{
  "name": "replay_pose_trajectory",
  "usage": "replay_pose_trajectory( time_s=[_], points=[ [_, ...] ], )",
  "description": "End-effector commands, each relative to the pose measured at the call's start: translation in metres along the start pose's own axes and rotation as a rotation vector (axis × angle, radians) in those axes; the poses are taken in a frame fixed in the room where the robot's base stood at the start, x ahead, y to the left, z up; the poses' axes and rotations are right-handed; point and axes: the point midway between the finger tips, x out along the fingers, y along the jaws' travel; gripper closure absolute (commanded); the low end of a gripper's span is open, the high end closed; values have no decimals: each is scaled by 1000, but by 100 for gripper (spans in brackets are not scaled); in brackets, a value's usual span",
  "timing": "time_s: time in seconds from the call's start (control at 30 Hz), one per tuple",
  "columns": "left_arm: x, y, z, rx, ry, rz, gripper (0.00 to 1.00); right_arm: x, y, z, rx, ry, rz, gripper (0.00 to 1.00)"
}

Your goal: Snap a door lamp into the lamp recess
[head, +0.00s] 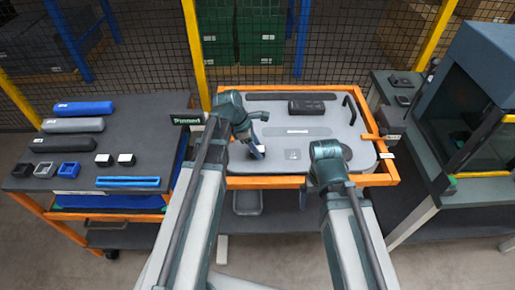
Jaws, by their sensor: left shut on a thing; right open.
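The door panel (320,123) lies flat in an orange frame on the middle stand. A small square recess (292,154) shows in its lower middle. My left gripper (257,146) is over the panel, left of this recess, and is shut on a small door lamp (261,149) with a pale face. Little of the lamp shows, and I cannot tell whether it touches the panel. My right gripper (332,153) is right of the recess, open; its fingers are mostly hidden by its own wrist. Two more lamps, white-topped (104,159) and (126,158), sit on the left table.
The left table (140,120) also holds blue, grey and black bars, small open boxes (68,169) and a blue strip (128,182). A black handle piece (307,106) lies on the panel. A glass-fronted machine (480,120) stands right. A mesh fence closes the back.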

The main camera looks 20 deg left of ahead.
Motion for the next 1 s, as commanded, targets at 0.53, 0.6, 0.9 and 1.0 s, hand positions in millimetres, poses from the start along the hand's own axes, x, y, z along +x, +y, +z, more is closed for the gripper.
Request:
replay_pose_trajectory(
  time_s=[0.53, 0.6, 0.9, 1.0],
  points=[
    [0, 0, 0, 0, 0, 0, 100, 0, 0, 0, 0, 0, 0, 0],
    [1, 0, 0, 0, 0, 0, 100, 1, 0, 0, 0, 0, 0, 0],
    [5, 0, -2, 0, 0, 0, 100, 5, 0, 0, 0, 0, 0, 0],
    [6, 0, -3, 0, 0, 0, 100, 7, -1, 0, 0, 0, 0, 0]
  ],
)
